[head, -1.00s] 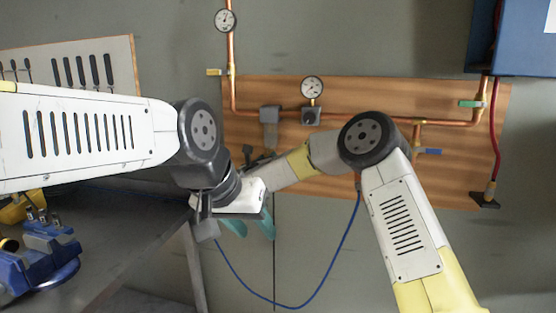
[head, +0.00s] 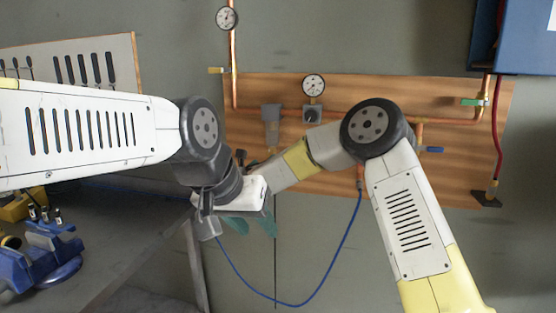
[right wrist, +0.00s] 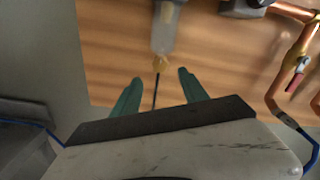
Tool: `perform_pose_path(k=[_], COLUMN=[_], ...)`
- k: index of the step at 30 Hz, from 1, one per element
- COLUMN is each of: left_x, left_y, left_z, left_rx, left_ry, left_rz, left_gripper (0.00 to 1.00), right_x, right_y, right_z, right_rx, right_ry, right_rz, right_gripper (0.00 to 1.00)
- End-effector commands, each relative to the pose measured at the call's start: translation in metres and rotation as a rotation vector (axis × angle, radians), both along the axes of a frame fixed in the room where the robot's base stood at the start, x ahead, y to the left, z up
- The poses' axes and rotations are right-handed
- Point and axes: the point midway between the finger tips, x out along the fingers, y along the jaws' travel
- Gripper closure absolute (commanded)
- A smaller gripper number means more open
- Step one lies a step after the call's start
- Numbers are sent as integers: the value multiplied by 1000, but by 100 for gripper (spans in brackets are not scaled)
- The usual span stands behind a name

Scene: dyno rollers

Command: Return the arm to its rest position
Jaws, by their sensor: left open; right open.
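In the head view my left arm comes in from the left. Its gripper (head: 252,228) points down below the white hand, with two teal fingers apart and nothing seen between them. My right arm comes up from the lower right and bends at a dark elbow, its forearm reaching left in front of the wooden board (head: 460,150). Its gripper is mostly hidden behind my left wrist in the head view. In the right wrist view the right gripper (right wrist: 158,78) is open, its teal fingers apart below a filter bowl (right wrist: 165,28). A thin dark rod (right wrist: 156,92) shows between the fingers.
Copper pipes (head: 350,117) with gauges (head: 313,85) and valves run across the board. A blue cable (head: 340,250) hangs below it. A blue box (head: 515,40) is at upper right. A grey bench (head: 120,235) with a blue vise (head: 45,255) stands lower left.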

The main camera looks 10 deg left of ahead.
Motion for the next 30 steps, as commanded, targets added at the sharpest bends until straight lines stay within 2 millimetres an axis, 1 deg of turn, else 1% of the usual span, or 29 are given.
perform_pose_path(k=[1,3,6,15,17,20,23,24,26,27,29,30], left_x=[0,0,0,0,0,0,0,0,0,0,0,0], left_y=[0,0,0,0,0,0,0,0,0,0,0,0], left_z=[0,0,0,0,0,0,0,0,0,0,0,0], left_rx=[0,0,0,0,0,0,0,0,0,0,0,0], left_ry=[0,0,0,0,0,0,0,0,0,0,0,0], left_rz=[0,0,0,0,0,0,0,0,0,0,0,0], left_gripper=[57,57,57,57,57,57,57,57,57,57,57,57], right_x=[-7,-14,-20,-21,-20,-18,-16,-18,-22,-26,-34,-41], right_y=[1,1,1,1,1,-1,-5,-8,-15,-22,-34,-44], right_z=[0,0,0,0,4,21,52,65,84,94,106,112], right_rx=[-1,-1,-1,-1,-12,-82,-242,-332,-484,-590,-751,-859], right_ry=[0,0,0,0,-4,-18,-47,-60,-83,-95,-110,-117], right_rz=[2,2,1,0,8,57,154,202,272,315,377,414], right_gripper=[48,48,48,48,48,48,48,48,48,48,48,48])
